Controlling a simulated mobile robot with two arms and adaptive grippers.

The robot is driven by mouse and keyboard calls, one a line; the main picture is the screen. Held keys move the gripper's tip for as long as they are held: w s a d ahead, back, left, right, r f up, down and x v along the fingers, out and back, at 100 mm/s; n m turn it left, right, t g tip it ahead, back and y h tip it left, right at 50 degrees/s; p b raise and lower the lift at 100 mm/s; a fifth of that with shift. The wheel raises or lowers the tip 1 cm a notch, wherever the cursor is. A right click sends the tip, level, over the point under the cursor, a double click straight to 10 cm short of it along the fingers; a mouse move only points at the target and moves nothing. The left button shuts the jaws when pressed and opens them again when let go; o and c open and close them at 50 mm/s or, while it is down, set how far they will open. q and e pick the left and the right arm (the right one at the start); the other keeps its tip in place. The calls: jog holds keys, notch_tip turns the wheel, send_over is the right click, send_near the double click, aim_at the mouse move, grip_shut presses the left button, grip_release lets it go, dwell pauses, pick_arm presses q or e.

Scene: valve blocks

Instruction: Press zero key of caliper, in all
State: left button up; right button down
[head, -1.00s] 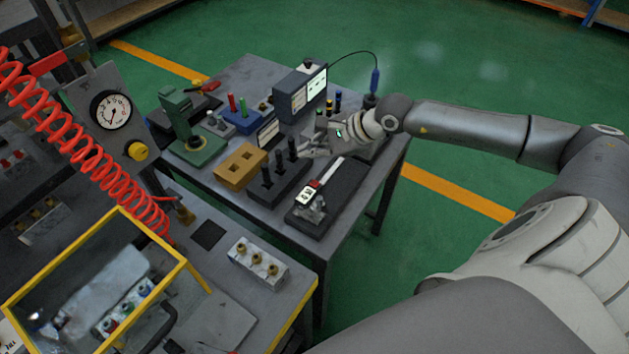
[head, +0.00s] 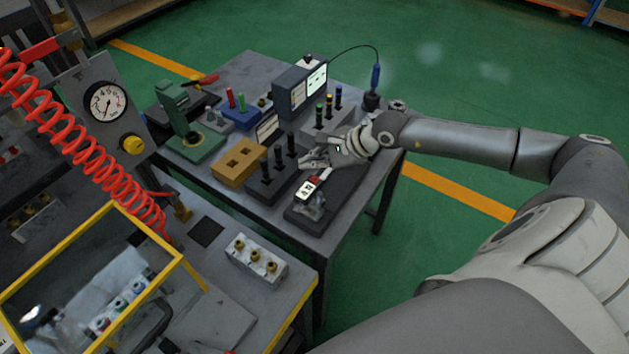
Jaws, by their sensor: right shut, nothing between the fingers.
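The caliper (head: 309,190) lies on a dark block (head: 304,218) at the front right of the grey table. Its white display and a small red part face up. My right gripper (head: 309,160) is shut and empty. It is just above and behind the display, over the caliper's far part, and the hand hides most of the beam. I cannot tell whether a fingertip touches the caliper. The zero key is too small to make out. My left gripper is not in view.
A dark block with several black pins (head: 279,168) stands close left of the caliper. A yellow block (head: 239,163), a green stand (head: 189,135) and a grey display box (head: 298,92) stand farther left and back. A valve block (head: 257,261) sits on the nearer bench.

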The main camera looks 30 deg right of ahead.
aim_at(313, 181)
jog(key=shift+f+b, duration=1.15)
jog(key=shift+f, duration=0.35)
jog(key=shift+f+b, duration=0.4)
jog(key=shift+b, duration=0.15)
jog(key=shift+f+b, duration=0.4)
jog(key=shift+b, duration=0.1)
dwell(0.7)
jog(key=shift+r, duration=0.1)
jog(key=shift+r+p, duration=0.35)
jog(key=shift+r, duration=0.4)
